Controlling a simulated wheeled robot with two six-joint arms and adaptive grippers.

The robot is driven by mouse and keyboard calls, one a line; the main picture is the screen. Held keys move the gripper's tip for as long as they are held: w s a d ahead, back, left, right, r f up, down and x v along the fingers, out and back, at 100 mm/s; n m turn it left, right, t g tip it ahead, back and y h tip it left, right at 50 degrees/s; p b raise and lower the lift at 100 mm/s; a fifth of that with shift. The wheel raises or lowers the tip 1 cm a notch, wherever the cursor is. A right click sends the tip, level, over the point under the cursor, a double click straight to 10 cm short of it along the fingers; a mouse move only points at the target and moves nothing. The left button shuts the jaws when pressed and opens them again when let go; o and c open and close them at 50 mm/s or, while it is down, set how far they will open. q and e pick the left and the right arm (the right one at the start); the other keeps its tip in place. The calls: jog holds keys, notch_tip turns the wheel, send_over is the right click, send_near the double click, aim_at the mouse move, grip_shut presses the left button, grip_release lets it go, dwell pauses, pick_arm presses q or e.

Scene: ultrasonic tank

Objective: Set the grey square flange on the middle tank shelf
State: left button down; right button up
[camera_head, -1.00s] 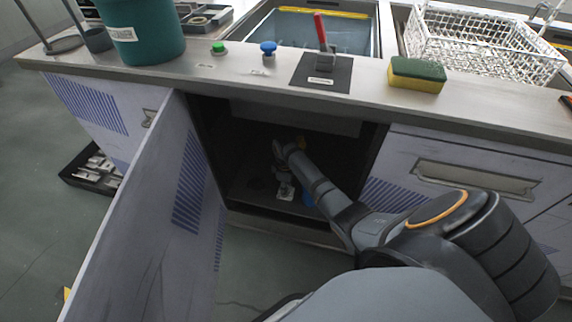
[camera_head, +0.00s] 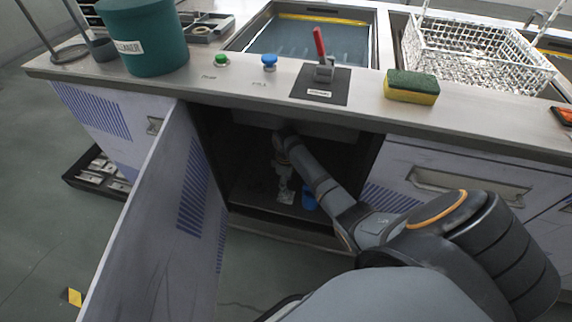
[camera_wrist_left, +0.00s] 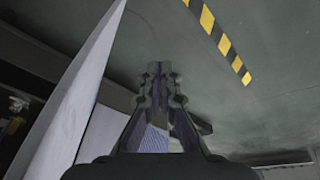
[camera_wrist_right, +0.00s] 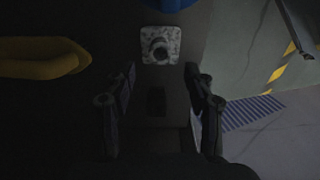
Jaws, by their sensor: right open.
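The grey square flange (camera_wrist_right: 161,44), a mottled light plate with a dark round hub, lies inside the dark open cabinet. It is beyond my right gripper's fingertips and roughly centred between them. My right gripper (camera_wrist_right: 158,82) is open and empty. In the head view my right arm reaches into the cabinet, and a small pale shape (camera_head: 286,196) shows below its wrist. My left gripper (camera_wrist_left: 160,70) appears shut and empty, over the floor near the cabinet door; it is not seen in the head view. The tank (camera_head: 310,38) is set into the counter; I cannot make out a middle shelf.
The open cabinet door (camera_head: 150,215) stands left of the opening. A blue object (camera_head: 309,199) is inside the cabinet, and a yellow object (camera_wrist_right: 40,58) is left of the flange. The counter holds a green bucket (camera_head: 143,40), sponge (camera_head: 411,87), red-handled lever (camera_head: 321,50) and wire basket (camera_head: 478,55).

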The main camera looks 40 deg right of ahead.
notch_tip(320, 180, up, 6)
jog(key=p, duration=0.2)
jog(key=s+a+f+m, duration=0.1)
jog(key=s+a+f, duration=0.15)
jog(key=s, duration=0.25)
jog(key=s+a+f+m, duration=0.2)
jog(key=s+a, duration=0.1)
jog(key=s, duration=0.3)
pick_arm(q)
jog(key=r, duration=0.1)
jog(key=r+g, duration=0.1)
jog(key=s+a+r, duration=0.1)
jog(key=shift+y, duration=0.3)
pick_arm(e)
jog(key=s+a+r+m+t, duration=0.1)
jog(key=s+a+m, duration=0.3)
jog(key=s, duration=0.9)
jog(key=shift+a+r+t, duration=0.3)
jog(key=shift+a+r, duration=0.3)
pick_arm(q)
jog(key=shift+w, duration=0.1)
jog(key=shift+a, duration=0.1)
pick_arm(e)
jog(key=shift+s, duration=0.1)
